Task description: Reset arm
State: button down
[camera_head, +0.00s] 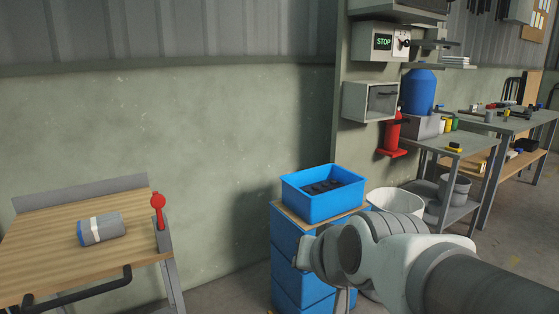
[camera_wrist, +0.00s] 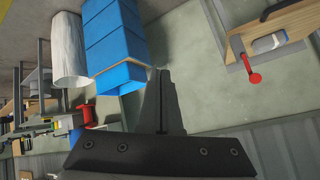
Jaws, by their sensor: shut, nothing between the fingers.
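My gripper (camera_wrist: 161,74) shows in the wrist view, its two dark fingers together with nothing between them. It points over the floor between the blue crates (camera_wrist: 116,42) and the wooden-topped table (camera_wrist: 285,25), apart from both. In the head view my pale arm reaches in from the lower right, in front of the crates (camera_head: 284,262) and the white bin (camera_head: 396,200). My gripper's fingers cannot be made out there.
An open blue crate (camera_head: 322,208) with dark pieces inside tops the stack. The wooden-topped table (camera_head: 50,252) at left holds a grey roll (camera_head: 101,229) and a red lever (camera_head: 158,203). Workbenches (camera_head: 450,147) stand at right. Floor between table and crates is clear.

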jog(key=s+d+f+n+g+h+p, duration=0.1)
jog(key=s+d+f+g+h+p, duration=0.2)
jog(key=s+d, duration=0.8)
notch_tip(320, 180, up, 22)
jog(key=p, duration=2)
jog(key=shift+s+a+g, duration=0.15)
jog(key=shift+a+g, duration=0.15)
jog(key=shift+a, duration=0.15)
jog(key=shift+a, duration=0.15)
